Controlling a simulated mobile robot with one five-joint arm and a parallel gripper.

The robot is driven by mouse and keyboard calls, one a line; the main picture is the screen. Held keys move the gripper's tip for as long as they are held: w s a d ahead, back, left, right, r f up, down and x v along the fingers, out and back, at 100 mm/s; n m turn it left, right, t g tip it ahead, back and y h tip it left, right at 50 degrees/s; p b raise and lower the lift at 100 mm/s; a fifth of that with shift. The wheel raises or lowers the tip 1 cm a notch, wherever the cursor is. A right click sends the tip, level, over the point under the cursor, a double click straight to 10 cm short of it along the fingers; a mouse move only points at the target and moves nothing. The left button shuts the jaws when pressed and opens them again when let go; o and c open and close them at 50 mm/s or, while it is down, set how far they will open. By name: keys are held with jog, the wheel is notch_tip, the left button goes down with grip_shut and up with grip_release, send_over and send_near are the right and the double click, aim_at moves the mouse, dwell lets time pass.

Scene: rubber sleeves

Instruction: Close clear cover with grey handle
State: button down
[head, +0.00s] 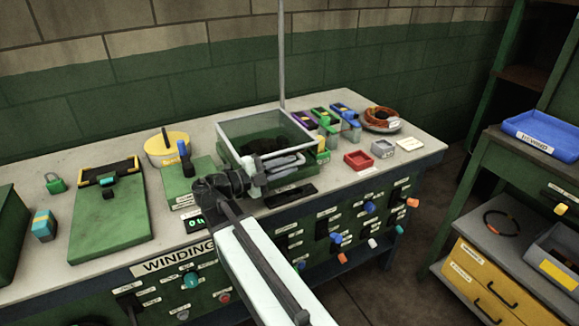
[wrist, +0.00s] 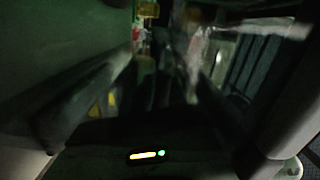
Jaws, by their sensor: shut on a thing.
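The clear cover (head: 250,127) is a see-through box-like hood with a pale rim over a green unit on the bench, in the head view. Dark contents show through it. I cannot tell for sure how far it is tilted. My gripper (head: 284,164) is at the cover's front edge, shut on what appears to be the grey handle. The handle is mostly hidden by the jaws. In the wrist view, my gripper's fingers (wrist: 165,95) stand at left and right, with dark, blurred surfaces between them.
A thin upright pole (head: 281,55) rises behind the cover. Purple, green and blue holders (head: 322,118) stand close to its right, and a yellow round container (head: 168,148) stands to its left. A red tray (head: 358,160) lies at front right. Knobs and switches line the bench front.

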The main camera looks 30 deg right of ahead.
jog(key=shift+s+f, duration=0.2)
jog(key=shift+f, duration=0.15)
jog(key=c, duration=1.5)
grip_release()
jog(key=shift+w+d+f, duration=0.1)
jog(key=shift+d, duration=0.05)
jog(key=shift+o, duration=0.2)
jog(key=shift+a, duration=0.2)
jog(key=a, duration=0.7)
jog(key=shift+w+a, duration=0.25)
jog(key=shift+w, duration=0.05)
